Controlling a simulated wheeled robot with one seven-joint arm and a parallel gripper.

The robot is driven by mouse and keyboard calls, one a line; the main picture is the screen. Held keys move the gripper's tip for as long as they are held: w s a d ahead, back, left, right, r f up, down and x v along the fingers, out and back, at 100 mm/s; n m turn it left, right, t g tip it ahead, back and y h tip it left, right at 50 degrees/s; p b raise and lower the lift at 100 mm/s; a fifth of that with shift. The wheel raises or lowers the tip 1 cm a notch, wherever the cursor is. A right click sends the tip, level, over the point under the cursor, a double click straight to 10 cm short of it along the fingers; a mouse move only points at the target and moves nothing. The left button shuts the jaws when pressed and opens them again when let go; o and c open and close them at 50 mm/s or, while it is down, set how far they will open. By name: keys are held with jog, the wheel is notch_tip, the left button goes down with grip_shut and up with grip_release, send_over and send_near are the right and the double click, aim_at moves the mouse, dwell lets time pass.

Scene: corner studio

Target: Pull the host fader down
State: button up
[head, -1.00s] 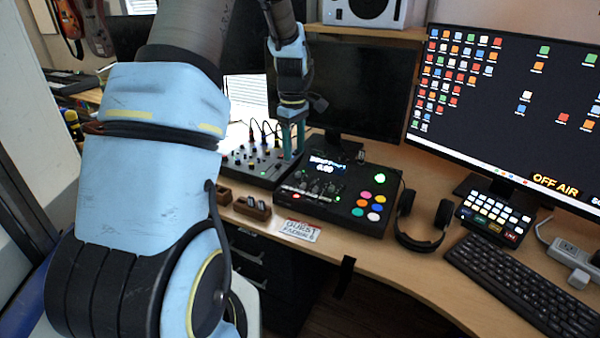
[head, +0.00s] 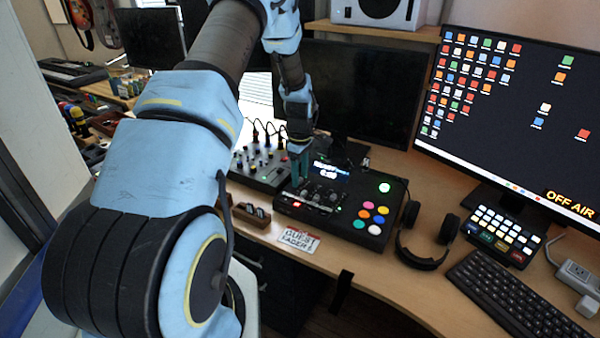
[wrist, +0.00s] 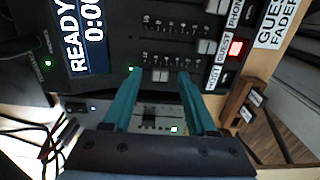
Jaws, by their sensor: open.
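The host fader's pale cap (wrist: 160,75) sits on the black console, in the row marked HOST (wrist: 213,78), well away from that label. The guest fader cap (wrist: 207,47) sits closer to its own label. My gripper (wrist: 160,76) is open, its teal fingers pointing at the console, with the host cap showing between the fingertips; I cannot tell whether they touch it. In the head view my gripper (head: 300,165) is at the console's left part, and it hides the host fader there. The console (head: 336,222) has a lit display.
A grey mixer (head: 262,172) with cables stands left of the console. A "GUEST FADER" card (head: 299,239) and small wooden holders (head: 251,214) lie in front. Headphones (head: 427,240) and coloured buttons (head: 369,213) are to the right. A dark monitor (head: 358,95) stands behind.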

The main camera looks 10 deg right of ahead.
jog(key=shift+f, duration=0.1)
grip_shut()
dwell(0.4)
dwell(1.0)
